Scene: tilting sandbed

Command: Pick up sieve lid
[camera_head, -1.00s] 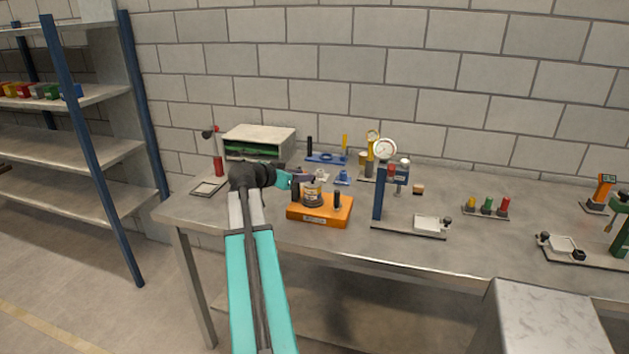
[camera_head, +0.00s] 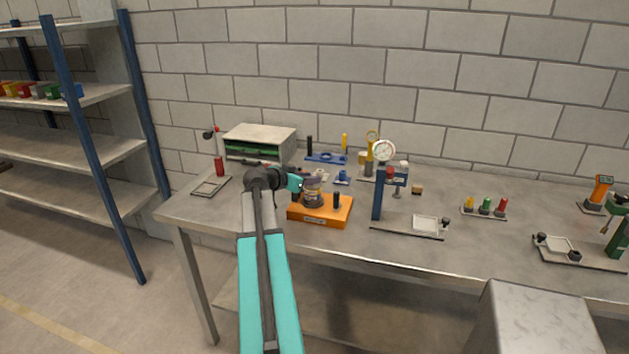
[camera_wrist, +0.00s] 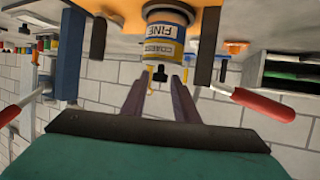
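The sieve stack (camera_head: 312,194) stands on an orange base (camera_head: 330,216) on the bench. In the wrist view, which is upside down, its bands (camera_wrist: 167,30) read FINE and COARSE. The sieve lid (camera_wrist: 165,56) appears as a thin piece at the stack's end, with a small dark knob (camera_wrist: 160,73) beside it. My gripper (camera_head: 302,182) is at the upper part of the stack, from the left. In the wrist view my gripper (camera_wrist: 159,84) is open, with the knob between its fingertips in the picture. Contact cannot be told. The lid is partly hidden in the head view.
A dark post (camera_head: 337,200) stands on the base's right side. A blue-column dial gauge stand (camera_head: 378,195) is close on the right. A red-handled tool (camera_head: 220,167) and tray (camera_head: 211,187) stand left, with a cabinet (camera_head: 258,143) behind. Bench space in front is narrow.

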